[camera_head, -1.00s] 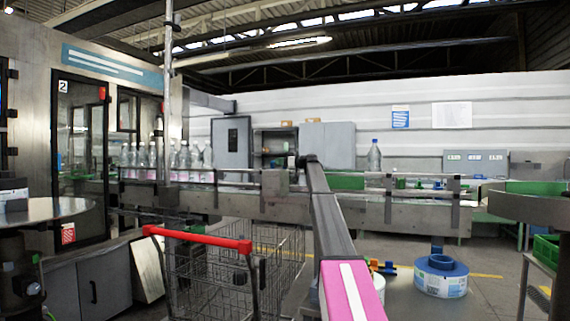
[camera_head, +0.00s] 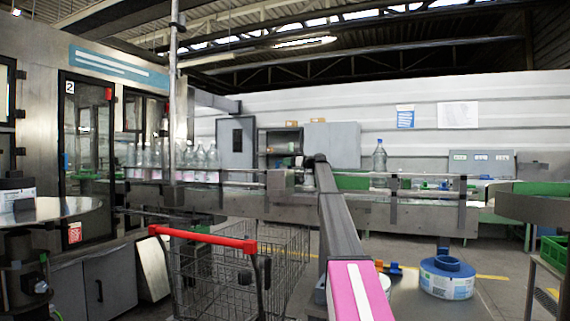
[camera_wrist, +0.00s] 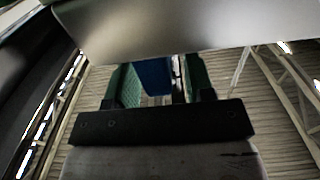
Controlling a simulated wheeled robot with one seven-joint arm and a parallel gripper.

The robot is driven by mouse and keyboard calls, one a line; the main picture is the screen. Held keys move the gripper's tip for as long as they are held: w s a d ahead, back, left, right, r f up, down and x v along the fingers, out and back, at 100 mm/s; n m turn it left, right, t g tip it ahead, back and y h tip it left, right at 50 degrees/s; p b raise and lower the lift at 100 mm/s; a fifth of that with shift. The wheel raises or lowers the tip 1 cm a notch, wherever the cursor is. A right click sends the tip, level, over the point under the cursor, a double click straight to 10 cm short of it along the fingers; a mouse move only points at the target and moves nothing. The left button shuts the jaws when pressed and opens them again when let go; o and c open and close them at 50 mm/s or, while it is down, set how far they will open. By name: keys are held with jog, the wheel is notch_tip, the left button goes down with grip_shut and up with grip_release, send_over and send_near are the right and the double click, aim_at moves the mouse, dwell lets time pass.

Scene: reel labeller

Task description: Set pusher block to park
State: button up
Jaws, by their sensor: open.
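My gripper (camera_wrist: 160,85) shows in the wrist view with its two green-padded fingers apart. A blue piece (camera_wrist: 155,76) shows between the fingers; I cannot tell whether it is the pusher block or whether the fingers touch it. A broad grey metal surface (camera_wrist: 185,25) crosses the top of the wrist view, close to the fingertips. In the head view my arm reaches forward to the conveyor (camera_head: 400,215), and its far end hides my gripper. A grey block-like part (camera_head: 280,182) sits at the conveyor just left of the arm's end. I cannot make out the pusher block for certain.
Several clear bottles (camera_head: 200,158) stand on the conveyor at left, and one bottle (camera_head: 379,160) stands right of my arm. A wire cart with a red handle (camera_head: 205,238) is front left. A blue-and-white reel (camera_head: 447,278) lies front right. Round metal tables flank both sides.

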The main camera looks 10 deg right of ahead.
jog(key=v, duration=0.8)
jog(key=shift+s+d, duration=0.2)
jog(key=shift+s, duration=0.05)
